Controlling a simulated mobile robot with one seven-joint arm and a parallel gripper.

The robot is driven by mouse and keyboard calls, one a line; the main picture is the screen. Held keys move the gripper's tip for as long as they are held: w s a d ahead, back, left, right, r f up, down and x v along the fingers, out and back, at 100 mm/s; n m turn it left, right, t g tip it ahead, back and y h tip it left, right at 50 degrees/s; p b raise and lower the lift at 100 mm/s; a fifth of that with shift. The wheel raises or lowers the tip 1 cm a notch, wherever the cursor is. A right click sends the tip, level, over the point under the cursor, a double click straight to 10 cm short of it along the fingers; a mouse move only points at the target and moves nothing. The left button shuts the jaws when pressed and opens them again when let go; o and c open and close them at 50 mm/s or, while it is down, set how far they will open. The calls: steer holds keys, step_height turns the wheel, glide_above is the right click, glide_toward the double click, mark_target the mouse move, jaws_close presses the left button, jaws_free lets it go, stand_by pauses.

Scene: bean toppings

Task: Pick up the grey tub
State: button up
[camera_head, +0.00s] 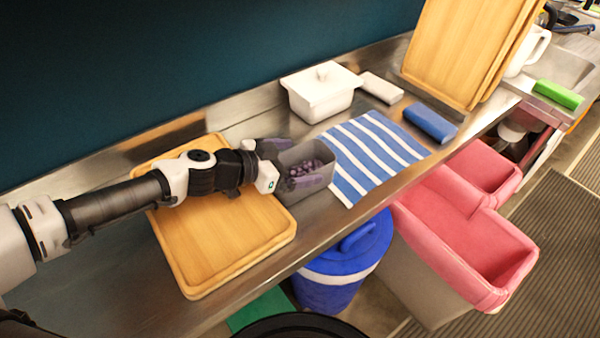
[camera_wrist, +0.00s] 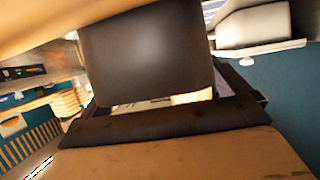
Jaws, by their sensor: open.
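The grey tub (camera_head: 319,189) stands on the metal counter between the wooden tray and the striped cloth. It holds dark purple beans (camera_head: 305,170). My gripper (camera_head: 292,163) is at the tub's left end, its fingers spread, one by the far side and one over the near side. I cannot tell whether the fingers touch the tub. In the wrist view a large grey surface (camera_wrist: 145,60), probably the tub, fills the upper middle, close to the camera.
A wooden tray (camera_head: 225,255) lies under my arm. A blue-striped cloth (camera_head: 345,165) lies right of the tub. A white lidded dish (camera_head: 318,100) stands behind. A blue block (camera_head: 430,123) lies farther right. Below the counter edge are a blue bin (camera_head: 335,285) and pink-lined bins (camera_head: 450,225).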

steer(key=shift+c, duration=0.4)
steer(key=c, duration=1)
steer(key=shift+r, duration=0.1)
steer(key=shift+c, duration=0.2)
